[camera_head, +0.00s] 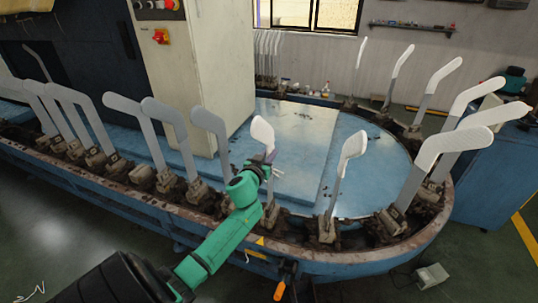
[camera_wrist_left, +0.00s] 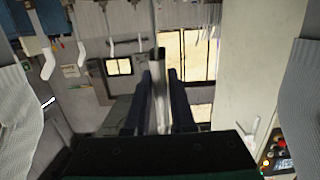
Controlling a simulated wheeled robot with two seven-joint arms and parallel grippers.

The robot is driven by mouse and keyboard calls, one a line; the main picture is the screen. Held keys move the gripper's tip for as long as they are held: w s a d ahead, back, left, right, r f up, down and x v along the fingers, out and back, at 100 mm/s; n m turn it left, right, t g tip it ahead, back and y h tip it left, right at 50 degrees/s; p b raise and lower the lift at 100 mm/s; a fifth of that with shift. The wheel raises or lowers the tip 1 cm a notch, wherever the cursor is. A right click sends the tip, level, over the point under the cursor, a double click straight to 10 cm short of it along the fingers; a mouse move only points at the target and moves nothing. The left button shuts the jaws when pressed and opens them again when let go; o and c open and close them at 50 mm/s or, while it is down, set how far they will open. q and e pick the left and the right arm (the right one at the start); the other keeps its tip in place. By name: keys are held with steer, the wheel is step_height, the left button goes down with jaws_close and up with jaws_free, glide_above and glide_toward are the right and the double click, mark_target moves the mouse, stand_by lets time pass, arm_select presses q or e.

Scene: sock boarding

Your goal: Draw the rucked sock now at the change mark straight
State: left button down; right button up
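A white sock (camera_head: 262,133) sits bunched on the upper part of a grey upright board near the front middle of the machine. The board's lower part is partly hidden by my arm. My left gripper (camera_head: 270,170) is just below the sock, close to the board. In the left wrist view the two dark fingers (camera_wrist_left: 160,95) stand on either side of a narrow pale upright strip (camera_wrist_left: 160,60), apparently the board or sock seen edge-on. I cannot tell whether they press on it. My right gripper is out of view.
Another white-topped board (camera_head: 351,150) stands close by on the right. Grey boards (camera_head: 155,110) line the left side, and several sock-covered boards (camera_head: 455,140) stand at the right curve. The blue table (camera_head: 300,150) behind is mostly clear. An orange-handled tool (camera_head: 279,291) hangs in front.

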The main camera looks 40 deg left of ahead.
arm_select(q)
steer(key=shift+d+f, duration=0.1)
steer(key=shift+f, duration=0.2)
stand_by(0.9)
steer(key=c, duration=0.6)
jaws_free()
steer(key=shift+c, duration=0.2)
steer(key=shift+r, duration=0.1)
steer(key=f+p+v, duration=0.1)
steer(key=p+v, duration=0.1)
steer(key=v, duration=0.7)
steer(key=shift+f, duration=0.1)
